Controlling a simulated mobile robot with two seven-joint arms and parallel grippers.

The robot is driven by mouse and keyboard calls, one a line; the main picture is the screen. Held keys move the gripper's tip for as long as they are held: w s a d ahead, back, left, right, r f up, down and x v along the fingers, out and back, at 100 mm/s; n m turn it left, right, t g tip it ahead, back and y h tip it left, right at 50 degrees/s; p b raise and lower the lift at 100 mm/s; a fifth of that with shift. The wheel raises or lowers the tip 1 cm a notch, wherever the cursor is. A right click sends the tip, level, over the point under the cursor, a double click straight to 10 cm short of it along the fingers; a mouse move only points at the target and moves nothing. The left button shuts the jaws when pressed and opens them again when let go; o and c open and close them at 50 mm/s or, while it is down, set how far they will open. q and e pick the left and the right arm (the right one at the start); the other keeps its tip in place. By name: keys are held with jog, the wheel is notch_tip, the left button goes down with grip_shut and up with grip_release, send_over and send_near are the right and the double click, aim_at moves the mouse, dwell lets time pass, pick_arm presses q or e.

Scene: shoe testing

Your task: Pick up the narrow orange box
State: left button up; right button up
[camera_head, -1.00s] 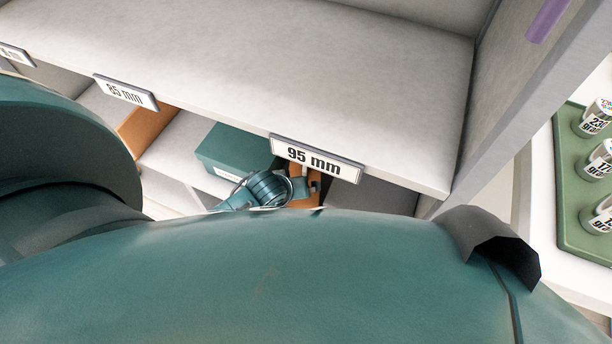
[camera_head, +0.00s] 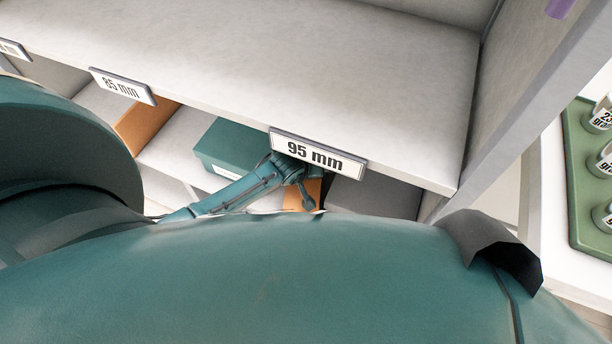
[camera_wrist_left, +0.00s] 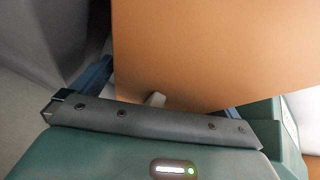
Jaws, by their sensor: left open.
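An orange box (camera_wrist_left: 215,50) fills much of the left wrist view, close in front of my left gripper (camera_wrist_left: 165,98). The gripper is open, with one finger on each side of the box's near end; whether they touch it cannot be told. In the head view my left gripper (camera_head: 308,186) reaches into the lower shelf under the 95 mm label. Only a small orange patch of the box (camera_head: 313,190) shows there, behind the gripper. My right gripper is not in view.
A teal box (camera_head: 222,145) stands just left of the gripper; it also shows at the right in the left wrist view (camera_wrist_left: 260,115). Another orange surface (camera_head: 146,124) is farther left. The upper shelf (camera_head: 270,60) overhangs the gripper and is bare.

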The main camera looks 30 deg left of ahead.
pick_arm(q)
jog(key=c, duration=1.1)
jog(key=shift+r, duration=0.15)
